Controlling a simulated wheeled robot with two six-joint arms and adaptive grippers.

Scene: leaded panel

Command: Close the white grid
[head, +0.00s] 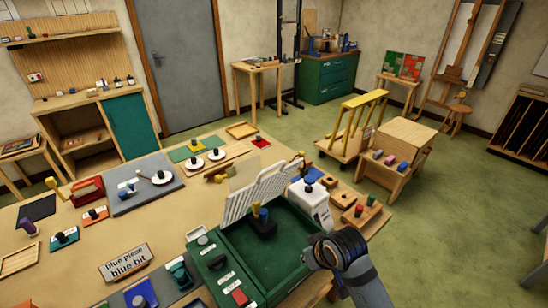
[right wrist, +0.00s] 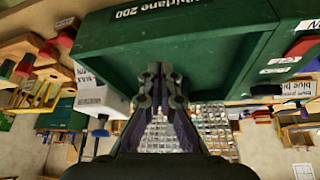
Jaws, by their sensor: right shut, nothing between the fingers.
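The white grid (head: 262,192) stands raised and tilted up at the back edge of the green machine (head: 290,262), in slatted sections. The machine's open green basin lies in front of it. A black block with blue and yellow pegs (head: 262,220) sits in the basin by the grid. My right gripper (head: 308,258) is at the basin's right front rim, apart from the grid; its fingertips are hard to see there. In the right wrist view its fingers (right wrist: 163,88) are shut and empty beside the green wall (right wrist: 165,35), with the pale grid (right wrist: 175,132) beyond. My left gripper is out of view.
A white box (head: 312,203) stands right of the grid, next to wooden blocks with coloured knobs (head: 360,212). The machine's left panel has a red switch (head: 239,296). A sign (head: 126,262) and several small knobbed pieces occupy the table to the left.

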